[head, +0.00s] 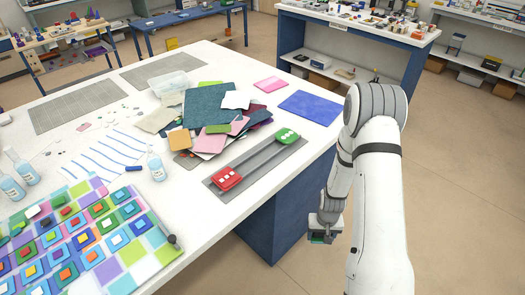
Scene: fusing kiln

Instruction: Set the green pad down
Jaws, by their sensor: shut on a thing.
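My gripper (326,228) is at the right of the white table, out past its edge, with the floor behind it in the picture. It is shut on a small dark green pad (319,238), of which only a little shows below the fingers. The rest of the pad is hidden by the gripper. The white worktable (195,222) lies to the left of the gripper.
A grey rail (258,165) near the right edge carries a red block (226,178) and a green block (287,136). Behind it is a pile of coloured sheets (207,108). A blue sheet (308,105) lies flat. Colourful tiles (88,245) fill the front left. Bare tabletop shows between tiles and rail.

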